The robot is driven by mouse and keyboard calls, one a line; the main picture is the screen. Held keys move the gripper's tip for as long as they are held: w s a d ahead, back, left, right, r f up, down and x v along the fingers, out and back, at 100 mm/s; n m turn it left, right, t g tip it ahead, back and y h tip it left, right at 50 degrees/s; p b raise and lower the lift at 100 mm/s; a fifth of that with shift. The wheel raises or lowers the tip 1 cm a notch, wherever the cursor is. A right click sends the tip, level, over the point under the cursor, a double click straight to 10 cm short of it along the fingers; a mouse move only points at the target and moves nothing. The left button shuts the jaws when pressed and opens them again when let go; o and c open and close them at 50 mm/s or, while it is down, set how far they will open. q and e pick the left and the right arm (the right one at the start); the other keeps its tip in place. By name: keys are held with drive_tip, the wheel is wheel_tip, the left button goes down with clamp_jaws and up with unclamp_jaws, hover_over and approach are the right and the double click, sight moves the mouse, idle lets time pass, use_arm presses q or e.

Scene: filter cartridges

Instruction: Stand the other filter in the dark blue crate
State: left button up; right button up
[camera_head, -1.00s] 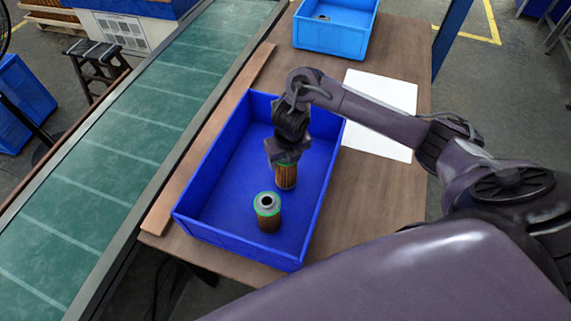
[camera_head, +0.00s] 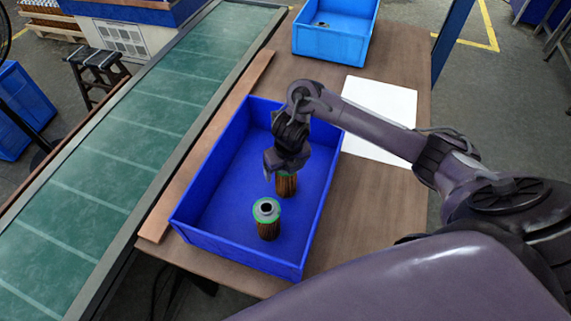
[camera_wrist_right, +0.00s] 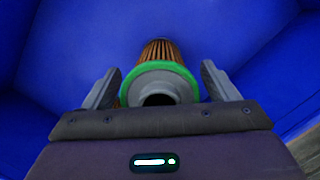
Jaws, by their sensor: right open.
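The dark blue crate (camera_head: 205,243) stands on the brown table. Two filters with orange-brown pleats stand upright inside it. The near filter (camera_head: 268,221) shows its green ring and grey top collar with a dark hole. The far filter (camera_head: 287,187) is partly hidden by my right gripper (camera_head: 274,170), which covers its top. In the right wrist view, my open right gripper (camera_wrist_right: 160,86) has its fingers on either side of a filter's green-ringed top (camera_wrist_right: 160,76), with gaps visible. My left gripper is not in view.
A lighter blue crate (camera_head: 331,43) with a small item inside stands at the table's far end. A white sheet (camera_head: 385,105) lies right of the dark blue crate, under my right arm. A green conveyor (camera_head: 130,140) runs along the left, beside a wooden strip (camera_head: 206,146).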

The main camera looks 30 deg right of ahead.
drive_tip(key=shift+r, duration=0.5)
drive_tip(key=r+p, duration=0.1)
drive_tip(key=r, duration=0.2)
drive_tip(key=s+r+p, duration=0.1)
drive_tip(key=r+p, duration=0.1)
drive_tip(key=r, duration=0.1)
drive_tip(key=r+p, duration=0.2)
drive_tip(key=r, duration=0.1)
drive_tip(key=shift+s+r, duration=0.25)
drive_tip(key=shift+r, duration=0.1)
drive_tip(key=shift+s+a+r+p, duration=0.15)
drive_tip(key=shift+r+p, duration=0.2)
drive_tip(key=shift+r, duration=0.4)
